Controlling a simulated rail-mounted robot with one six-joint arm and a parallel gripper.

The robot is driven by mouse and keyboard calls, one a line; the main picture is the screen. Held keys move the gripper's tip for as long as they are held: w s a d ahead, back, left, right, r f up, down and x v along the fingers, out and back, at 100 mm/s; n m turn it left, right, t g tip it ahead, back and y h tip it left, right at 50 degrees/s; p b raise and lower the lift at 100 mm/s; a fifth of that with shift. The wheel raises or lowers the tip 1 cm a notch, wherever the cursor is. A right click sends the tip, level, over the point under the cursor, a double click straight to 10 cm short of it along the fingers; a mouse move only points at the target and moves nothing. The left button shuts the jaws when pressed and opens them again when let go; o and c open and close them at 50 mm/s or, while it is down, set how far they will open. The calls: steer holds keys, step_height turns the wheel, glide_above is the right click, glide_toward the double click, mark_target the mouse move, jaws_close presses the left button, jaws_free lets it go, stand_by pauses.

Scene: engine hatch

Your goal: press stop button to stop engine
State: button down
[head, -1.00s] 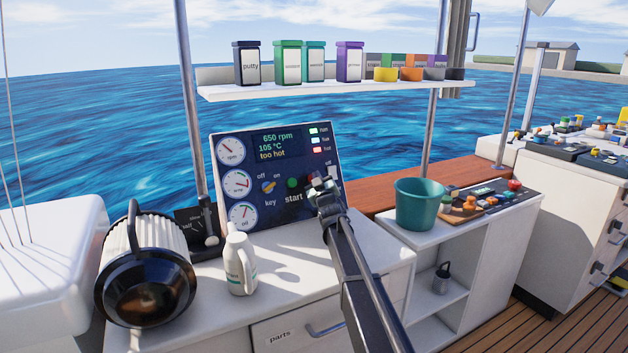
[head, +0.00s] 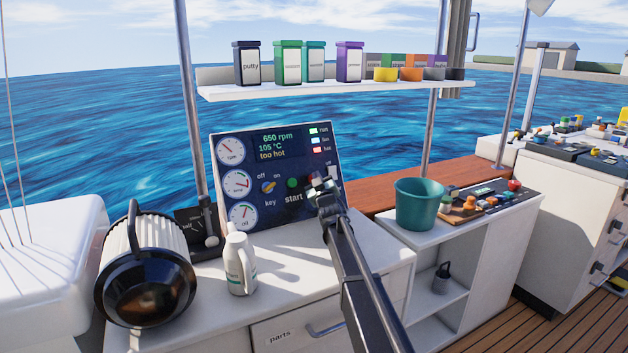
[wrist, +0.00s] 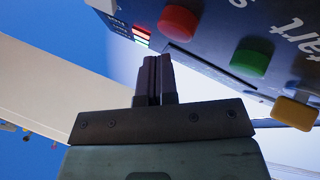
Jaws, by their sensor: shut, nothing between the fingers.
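The dark engine panel (head: 285,212) stands tilted at the back of the white counter. Its screen (head: 277,146) reads 650 rpm, 105 °C and "too hot". The green start button (head: 292,183) shows in the head view and also in the wrist view (wrist: 250,58). The red stop button (wrist: 178,22) shows whole in the wrist view, above and a little right of my fingertips; in the head view my gripper mostly covers it. My gripper (head: 320,183) is at the panel's right part, shut and empty, its fingers together in the wrist view (wrist: 157,66). I see no contact with the button.
A yellow key switch (head: 268,187) sits left of the start button. A white bottle (head: 240,265) and a large black-fronted lamp-like drum (head: 148,285) stand on the counter at left. A teal bucket (head: 418,205) is at right. A shelf with jars (head: 335,88) hangs above the panel.

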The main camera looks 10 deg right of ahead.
steer(key=shift+w, duration=0.1)
steer(key=shift+w+a+f, duration=0.15)
steer(key=shift+w+f, duration=0.05)
steer(key=shift+w, duration=0.1)
steer(key=shift+w+a+f+b, duration=0.25)
steer(key=shift+w+f+b, duration=0.05)
steer(key=shift+w+b, duration=0.3)
stand_by(1.2)
steer(key=shift+s+d+r+p, duration=0.2)
steer(key=shift+s+r+p, duration=0.1)
steer(key=shift+s, duration=0.2)
steer(key=shift+s+d+r+p, duration=0.2)
steer(key=shift+s+p, duration=0.05)
steer(key=shift+s, duration=0.2)
steer(key=s, duration=0.1)
steer(key=s+d+r+p, duration=0.1)
steer(key=s, duration=0.1)
steer(key=s+r+p, duration=0.1)
steer(key=shift+s+d, duration=0.15)
steer(key=shift+d, duration=0.1)
stand_by(0.6)
